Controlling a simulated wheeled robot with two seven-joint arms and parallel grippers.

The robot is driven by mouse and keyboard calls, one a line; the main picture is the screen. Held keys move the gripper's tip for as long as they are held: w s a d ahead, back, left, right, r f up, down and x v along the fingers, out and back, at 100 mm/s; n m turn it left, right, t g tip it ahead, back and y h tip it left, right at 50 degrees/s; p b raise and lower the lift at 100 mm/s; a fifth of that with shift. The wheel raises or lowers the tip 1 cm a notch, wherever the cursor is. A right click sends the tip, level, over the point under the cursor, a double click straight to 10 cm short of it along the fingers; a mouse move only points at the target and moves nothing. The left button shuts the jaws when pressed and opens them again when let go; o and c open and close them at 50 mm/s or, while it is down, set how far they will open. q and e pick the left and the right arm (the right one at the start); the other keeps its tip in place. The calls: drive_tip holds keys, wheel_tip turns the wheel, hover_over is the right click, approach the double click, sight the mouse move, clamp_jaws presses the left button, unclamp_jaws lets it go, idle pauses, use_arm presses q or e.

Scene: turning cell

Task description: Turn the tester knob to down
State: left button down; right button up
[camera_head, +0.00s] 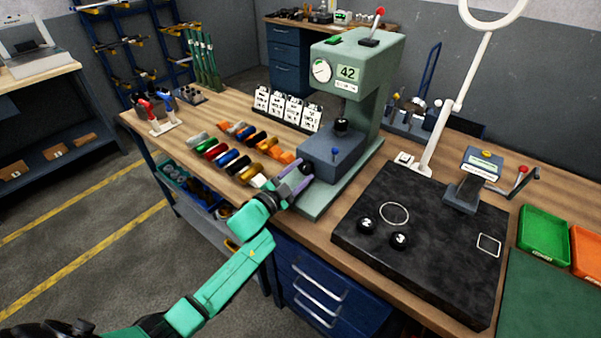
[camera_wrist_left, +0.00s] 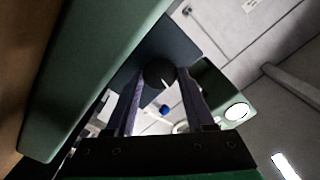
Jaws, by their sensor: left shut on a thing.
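The green tester (camera_head: 362,62) stands on the wooden bench with a "42" plate and a round dial on its head. A dark block (camera_head: 335,152) with a small blue ball on a stem sits on its base. My left gripper (camera_head: 306,174) reaches the left end of this block. In the left wrist view, a round black knob (camera_wrist_left: 158,73) with a white mark lies between the purple fingers of the left gripper (camera_wrist_left: 160,82), which is shut on it. In the head view the knob is mostly hidden by the fingers. My right gripper is not in view.
Several coloured cylinders (camera_head: 231,157) lie on the bench left of the tester. White numbered cards (camera_head: 285,106) stand behind them. A black mat (camera_head: 430,235) with round weights lies to the right, with a green tray (camera_head: 543,235) beyond it.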

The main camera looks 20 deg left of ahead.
use_arm(q)
drive_tip(key=shift+f, duration=0.1)
drive_tip(key=shift+c, duration=1.4)
unclamp_jaws()
drive_tip(key=b+v, duration=0.2)
drive_tip(key=v, duration=1.2)
drive_tip(key=shift+s, duration=0.3)
drive_tip(key=shift+a, duration=0.1)
